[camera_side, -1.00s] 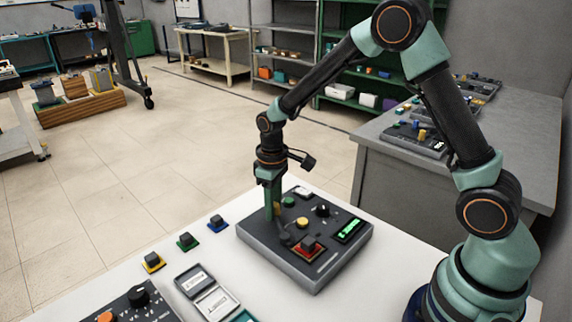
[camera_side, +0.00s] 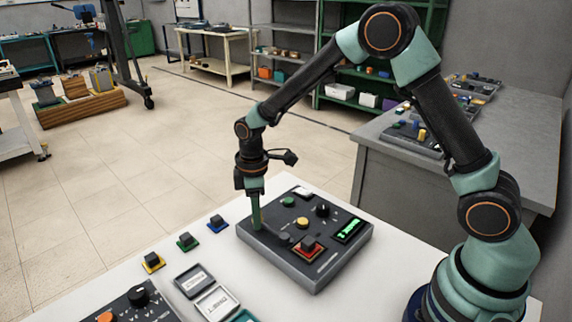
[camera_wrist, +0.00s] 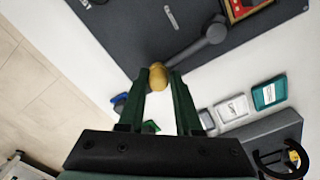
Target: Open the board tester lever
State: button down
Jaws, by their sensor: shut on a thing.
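The board tester (camera_side: 318,272) is a dark grey box on the white table in the side view. Its lever is a dark grey arm running from a round pivot (camera_wrist: 215,31) to a yellow knob (camera_wrist: 158,73) in the wrist view. My gripper (camera_wrist: 159,78) is shut on the knob, with a green finger on each side of it. In the side view my gripper (camera_side: 257,226) points down at the tester's left edge, and its fingers mostly hide the knob. The lever lies low and points left from its pivot.
Several small coloured blocks, flat cases (camera_side: 217,303) and another panel (camera_side: 133,308) lie left and in front.

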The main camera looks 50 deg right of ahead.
jog(key=shift+s+a+n, duration=0.25)
jog(key=shift+a+n, duration=0.4)
jog(key=shift+n, duration=0.35)
jog(key=shift+s+a+n, duration=0.25)
jog(key=shift+a+n, duration=0.35)
jog(key=shift+n, duration=0.4)
jog(key=c, duration=0.7)
grip_release()
jog(key=shift+a+r, duration=0.1)
notch_tip(320, 180, up, 12)
jog(key=shift+f, duration=0.1)
